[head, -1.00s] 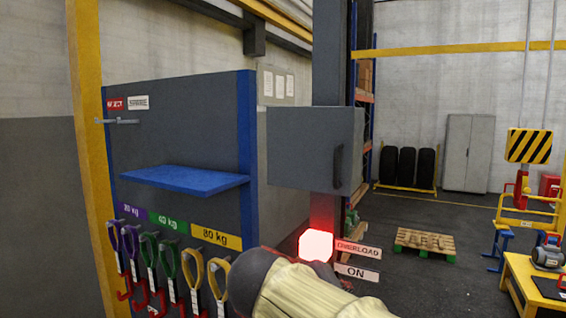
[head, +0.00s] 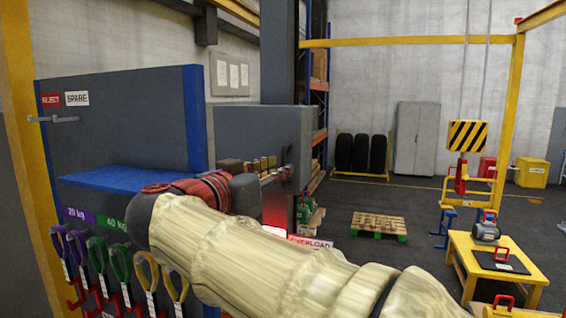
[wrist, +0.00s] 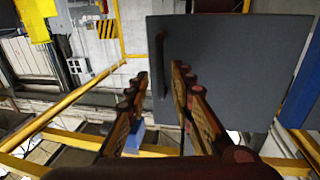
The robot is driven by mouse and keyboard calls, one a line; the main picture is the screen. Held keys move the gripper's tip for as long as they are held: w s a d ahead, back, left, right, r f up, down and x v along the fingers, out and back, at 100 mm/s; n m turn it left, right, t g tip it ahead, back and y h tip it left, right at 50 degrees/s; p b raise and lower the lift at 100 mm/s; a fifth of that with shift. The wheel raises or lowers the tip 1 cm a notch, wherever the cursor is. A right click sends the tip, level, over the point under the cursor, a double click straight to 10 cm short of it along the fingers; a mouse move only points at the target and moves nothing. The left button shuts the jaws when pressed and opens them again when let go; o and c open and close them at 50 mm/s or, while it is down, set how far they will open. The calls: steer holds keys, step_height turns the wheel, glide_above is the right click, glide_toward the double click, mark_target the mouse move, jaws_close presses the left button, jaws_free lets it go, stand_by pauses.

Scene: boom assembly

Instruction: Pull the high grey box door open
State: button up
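The high grey box (head: 250,130) is on the dark column in the head view, and its door looks shut. In the wrist view the flat grey door (wrist: 235,70) fills the upper right. Its dark upright handle (wrist: 160,65) shows near the door's left edge. My gripper (head: 282,172) is at the front of the box in the head view. In the wrist view my gripper (wrist: 161,72) is open, with the handle seen between its two fingertips. I cannot tell whether a finger touches the handle. In the head view my fingers and wrist cover the box's lower part.
A blue shelf (head: 125,180) on a grey panel stands left of the box, with several coloured slings (head: 120,262) hanging below. A red lamp (head: 276,208) and an overload sign (head: 310,241) are below the box. Open floor with a pallet (head: 379,225) lies to the right.

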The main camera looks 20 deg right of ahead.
mark_target(283, 182)
steer(key=shift+p+x, duration=0.45)
steer(key=shift+x, duration=1.3)
steer(key=shift+a+f, duration=0.1)
steer(key=shift+c, duration=0.6)
jaws_close()
